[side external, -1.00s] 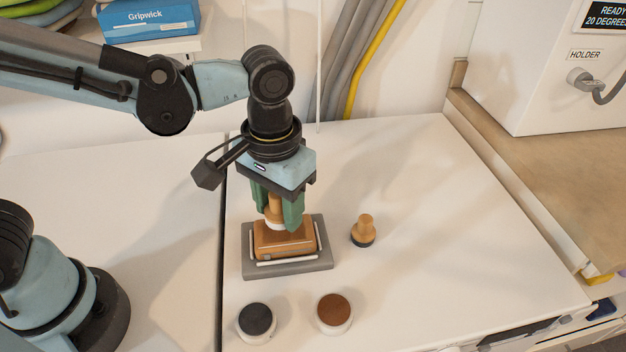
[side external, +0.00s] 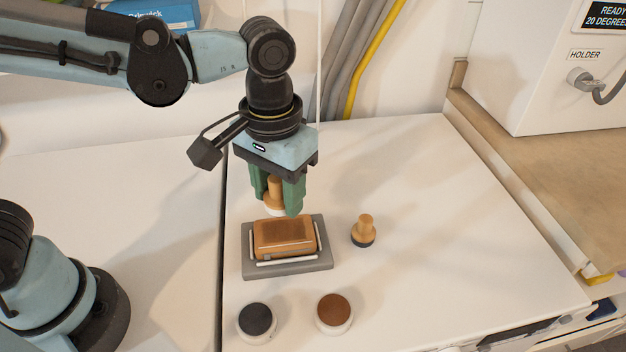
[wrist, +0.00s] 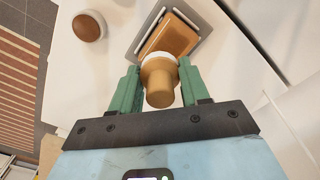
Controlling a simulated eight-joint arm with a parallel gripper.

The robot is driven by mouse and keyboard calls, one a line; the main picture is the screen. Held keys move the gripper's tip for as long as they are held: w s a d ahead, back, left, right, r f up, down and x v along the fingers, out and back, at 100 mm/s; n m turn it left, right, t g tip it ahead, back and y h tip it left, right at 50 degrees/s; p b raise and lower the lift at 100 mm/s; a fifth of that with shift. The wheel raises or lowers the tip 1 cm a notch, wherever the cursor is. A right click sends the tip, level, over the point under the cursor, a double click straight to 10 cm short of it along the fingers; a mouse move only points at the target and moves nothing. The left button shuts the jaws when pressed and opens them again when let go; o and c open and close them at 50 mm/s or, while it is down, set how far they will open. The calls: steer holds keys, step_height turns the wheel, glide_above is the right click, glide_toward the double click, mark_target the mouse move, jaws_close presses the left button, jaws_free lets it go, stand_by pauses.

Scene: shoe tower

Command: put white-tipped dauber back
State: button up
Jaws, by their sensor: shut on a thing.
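My gripper (side external: 278,194) is shut on the white-tipped dauber (side external: 274,190), a wooden handle with a white pad at its lower end. It holds the dauber upright above the back edge of a grey tray (side external: 290,267). In the wrist view the dauber (wrist: 159,83) stands between the green fingers. An orange-brown block with a darker patch on top (side external: 284,237) sits in the tray between light rails. A second wooden dauber with a dark tip (side external: 364,230) stands on the table right of the tray.
A round pot with a black top (side external: 257,320) and one with a brown top (side external: 334,312) stand in front of the tray. The white table right of the dark-tipped dauber is clear. A white cabinet (side external: 550,70) stands at the back right.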

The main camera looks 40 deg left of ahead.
steer(key=w+d+f+n, duration=0.1)
steer(key=w+d+n, duration=0.1)
steer(key=w+n, duration=0.55)
steer(key=n, duration=0.3)
glide_above(313, 190)
step_height(313, 190, down, 8)
steer(key=shift+f, duration=2.05)
steer(key=shift+f, duration=0.1)
steer(key=o, duration=1.1)
